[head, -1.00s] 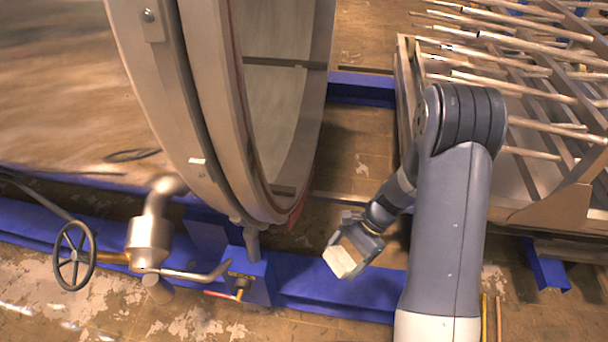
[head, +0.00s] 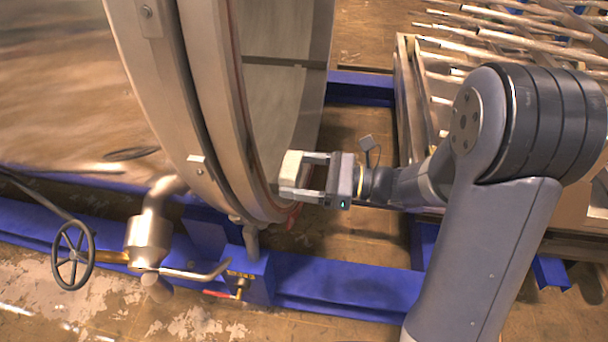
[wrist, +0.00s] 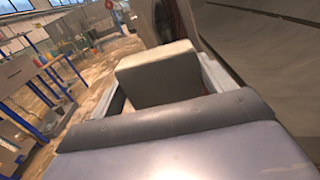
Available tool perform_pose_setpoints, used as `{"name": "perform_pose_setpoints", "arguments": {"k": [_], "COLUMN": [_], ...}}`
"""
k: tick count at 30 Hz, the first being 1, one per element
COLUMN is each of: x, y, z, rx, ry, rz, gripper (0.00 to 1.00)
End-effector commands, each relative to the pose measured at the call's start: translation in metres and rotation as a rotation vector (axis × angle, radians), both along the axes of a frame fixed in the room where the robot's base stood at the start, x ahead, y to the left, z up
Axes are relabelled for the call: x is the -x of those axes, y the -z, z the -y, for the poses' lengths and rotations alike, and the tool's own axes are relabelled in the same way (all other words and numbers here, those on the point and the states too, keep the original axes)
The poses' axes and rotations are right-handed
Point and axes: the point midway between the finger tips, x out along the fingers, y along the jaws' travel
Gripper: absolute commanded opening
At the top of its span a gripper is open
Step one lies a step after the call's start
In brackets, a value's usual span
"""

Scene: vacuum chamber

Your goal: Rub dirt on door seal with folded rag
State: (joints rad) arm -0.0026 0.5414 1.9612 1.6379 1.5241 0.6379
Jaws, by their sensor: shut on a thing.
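My gripper (head: 305,176) is shut on the folded rag (head: 291,170), a pale cream block between its fingertips. In the wrist view the rag (wrist: 158,72) sits between the two fingers. In the head view the rag is in front of the lower right rim of the round chamber opening. The door seal (head: 238,75) shows as a thin reddish line along that rim. I cannot tell whether the rag touches it. No dirt on the seal can be made out, and part of the rim is hidden behind the rag and gripper.
A handwheel (head: 73,255) and a metal valve (head: 148,240) stand at lower left. A blue beam (head: 335,288) runs along the floor below the chamber. A rack of rods (head: 520,45) stands at right, behind my arm.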

Motion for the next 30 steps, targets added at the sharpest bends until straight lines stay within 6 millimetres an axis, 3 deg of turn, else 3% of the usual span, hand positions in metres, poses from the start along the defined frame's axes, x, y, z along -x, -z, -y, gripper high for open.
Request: {"name": "perform_pose_setpoints", "arguments": {"k": [15,30], "x": [-0.003,-0.004], "y": [0.001,0.001], "z": [-0.048,-0.051], "rx": [0.002,0.002], "ry": [-0.002,-0.001], "rz": [0.001,0.001], "gripper": [0.58,0.58]}}
